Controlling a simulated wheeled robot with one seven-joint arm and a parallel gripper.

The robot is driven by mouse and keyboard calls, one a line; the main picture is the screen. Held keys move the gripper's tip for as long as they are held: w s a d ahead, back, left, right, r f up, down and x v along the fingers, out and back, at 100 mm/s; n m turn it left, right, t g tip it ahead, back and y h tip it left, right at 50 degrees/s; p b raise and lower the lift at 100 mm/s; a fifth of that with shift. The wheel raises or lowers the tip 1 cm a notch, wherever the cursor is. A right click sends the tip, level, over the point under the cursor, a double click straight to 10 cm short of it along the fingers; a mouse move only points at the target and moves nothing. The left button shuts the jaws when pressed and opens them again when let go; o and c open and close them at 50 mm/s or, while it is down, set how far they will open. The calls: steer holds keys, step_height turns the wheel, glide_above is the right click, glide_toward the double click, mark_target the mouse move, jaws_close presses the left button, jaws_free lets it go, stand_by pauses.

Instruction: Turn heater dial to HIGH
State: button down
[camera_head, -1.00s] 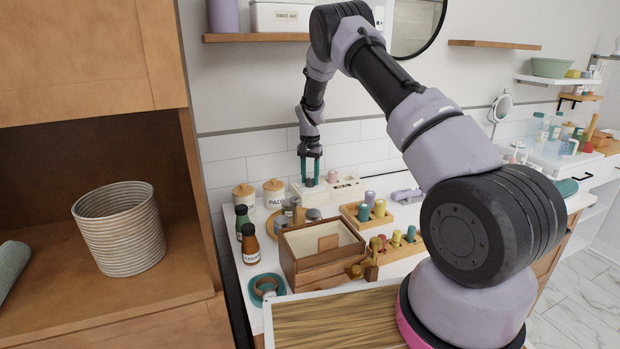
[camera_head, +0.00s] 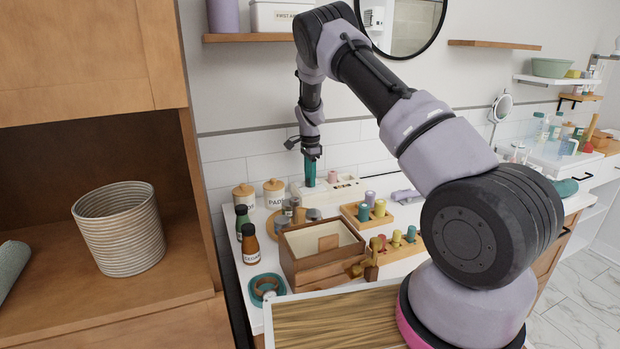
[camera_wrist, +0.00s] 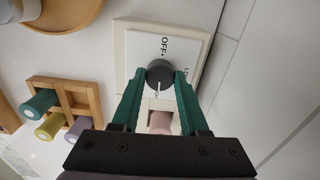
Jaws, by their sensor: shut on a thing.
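The heater (camera_head: 345,190) is a low cream box on the counter against the tiled wall. Its white dial plate (camera_wrist: 138,45) shows in the wrist view, with "OFF" above the dial and a partly cut "LO…" label at the right. My gripper (camera_wrist: 160,76) is shut on the dark round dial (camera_wrist: 159,70), one green finger on each side. A pale pointer line on the dial points down in the wrist view, towards small lettering partly hidden between the fingers. In the head view my gripper (camera_head: 310,182) points straight down onto the heater's left end and hides the dial.
A wooden peg tray (camera_head: 350,214) and an open wooden box (camera_head: 300,262) stand in front. Lidded jars (camera_head: 274,190) and brown and green bottles are at the left. A shelf (camera_head: 255,38) hangs above.

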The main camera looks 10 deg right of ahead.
steer(key=shift+m, duration=0.4)
steer(key=shift+c, duration=2.1)
jaws_free()
steer(key=shift+r, duration=0.1)
step_height(320, 180, up, 11)
steer(key=shift+f, duration=0.2)
steer(key=shift+s, duration=0.1)
